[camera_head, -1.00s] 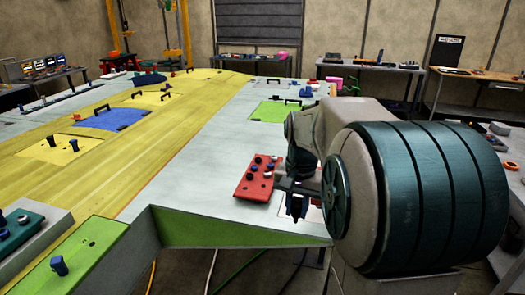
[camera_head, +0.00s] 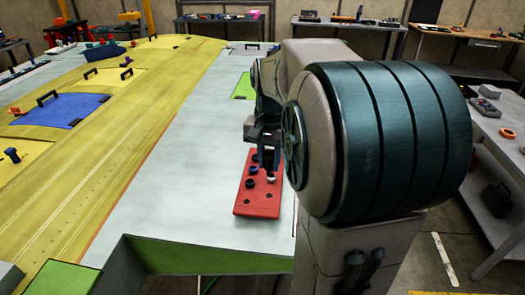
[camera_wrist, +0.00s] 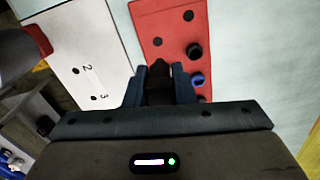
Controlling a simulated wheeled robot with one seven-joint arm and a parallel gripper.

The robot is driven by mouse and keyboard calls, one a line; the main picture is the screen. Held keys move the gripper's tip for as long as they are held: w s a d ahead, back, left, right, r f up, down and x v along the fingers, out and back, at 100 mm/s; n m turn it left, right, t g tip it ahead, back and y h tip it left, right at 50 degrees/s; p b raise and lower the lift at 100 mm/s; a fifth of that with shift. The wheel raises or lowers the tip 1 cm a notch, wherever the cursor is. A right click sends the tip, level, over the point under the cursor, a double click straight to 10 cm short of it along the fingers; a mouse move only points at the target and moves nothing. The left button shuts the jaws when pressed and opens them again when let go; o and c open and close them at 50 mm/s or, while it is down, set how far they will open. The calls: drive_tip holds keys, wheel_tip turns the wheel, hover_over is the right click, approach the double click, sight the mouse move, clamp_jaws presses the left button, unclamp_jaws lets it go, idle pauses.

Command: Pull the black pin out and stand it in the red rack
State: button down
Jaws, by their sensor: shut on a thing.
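My gripper (camera_head: 266,160) is over the upper part of the red rack (camera_head: 243,208) in the head view. In the wrist view my gripper (camera_wrist: 159,88) is shut on the black pin (camera_wrist: 158,70), which sits between its blue fingers. The pin's lower end is hard to make out, and I cannot tell whether it touches the rack. The red rack (camera_wrist: 172,22) shows open holes near its far end in the wrist view. A black peg (camera_wrist: 194,51) and a blue ring-shaped peg (camera_wrist: 198,80) stand in it, right of my gripper.
A white plate (camera_wrist: 90,40) with holes marked 2 and 3 lies left of the rack in the wrist view. The pale wing surface (camera_head: 175,180) left of the rack is clear. A green-edged opening (camera_head: 190,255) lies at the front.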

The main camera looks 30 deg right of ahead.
drive_tip(key=shift+s+d+f+b, duration=0.15)
drive_tip(key=shift+f+b, duration=0.3)
drive_tip(key=shift+f, duration=0.25)
drive_tip(key=shift+f+b, duration=1.9)
drive_tip(key=shift+f, duration=0.55)
drive_tip(key=shift+f+b, duration=1.05)
drive_tip(key=shift+f, duration=0.35)
drive_tip(key=c, duration=1.1)
unclamp_jaws()
drive_tip(key=shift+c, duration=0.2)
